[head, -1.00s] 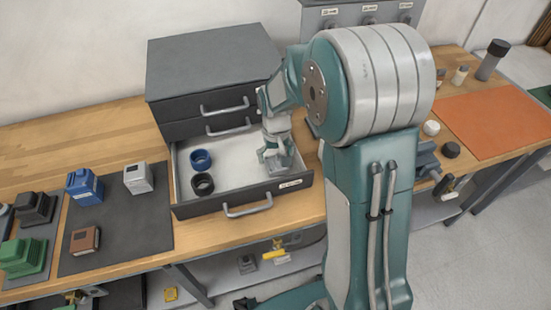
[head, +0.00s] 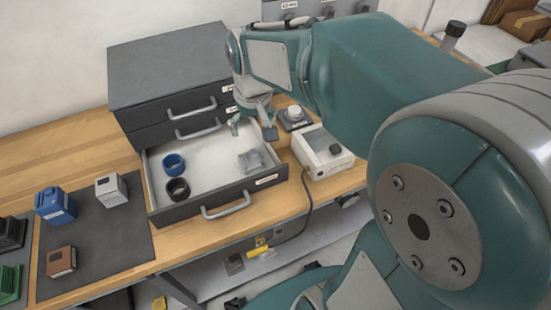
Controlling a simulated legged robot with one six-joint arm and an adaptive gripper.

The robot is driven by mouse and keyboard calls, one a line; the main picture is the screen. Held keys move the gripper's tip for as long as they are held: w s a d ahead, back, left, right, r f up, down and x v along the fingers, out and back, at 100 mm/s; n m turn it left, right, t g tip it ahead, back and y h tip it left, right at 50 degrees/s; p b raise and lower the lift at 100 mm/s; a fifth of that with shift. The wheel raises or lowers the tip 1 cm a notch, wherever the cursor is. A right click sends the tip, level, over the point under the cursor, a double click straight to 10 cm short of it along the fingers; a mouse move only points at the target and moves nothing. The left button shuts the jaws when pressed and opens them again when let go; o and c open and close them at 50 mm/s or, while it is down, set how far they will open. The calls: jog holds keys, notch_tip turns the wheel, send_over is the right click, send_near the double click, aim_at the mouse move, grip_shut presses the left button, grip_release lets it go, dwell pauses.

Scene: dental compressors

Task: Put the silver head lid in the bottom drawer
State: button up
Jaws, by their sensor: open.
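The bottom drawer (head: 205,202) of the dark grey cabinet is pulled out and open. A silver-grey finned piece, which looks like the silver head lid (head: 250,161), lies in the right part of the drawer on its pale floor. My gripper (head: 252,128) is open and empty above the drawer's back right part, apart from the lid. A blue ring (head: 173,163) and a black ring (head: 178,189) lie in the drawer's left part.
A dark mat (head: 95,240) left of the drawer holds a silver block (head: 111,189), a blue block (head: 55,205) and a brown block (head: 61,261). A white device (head: 322,152) with a cable stands right of the drawer. Two upper drawers (head: 180,118) are shut.

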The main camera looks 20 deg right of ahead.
jog(key=s+r+t, duration=0.3)
jog(key=s, duration=1.1)
jog(key=shift+s+a+t, duration=0.25)
jog(key=shift+s+t, duration=0.15)
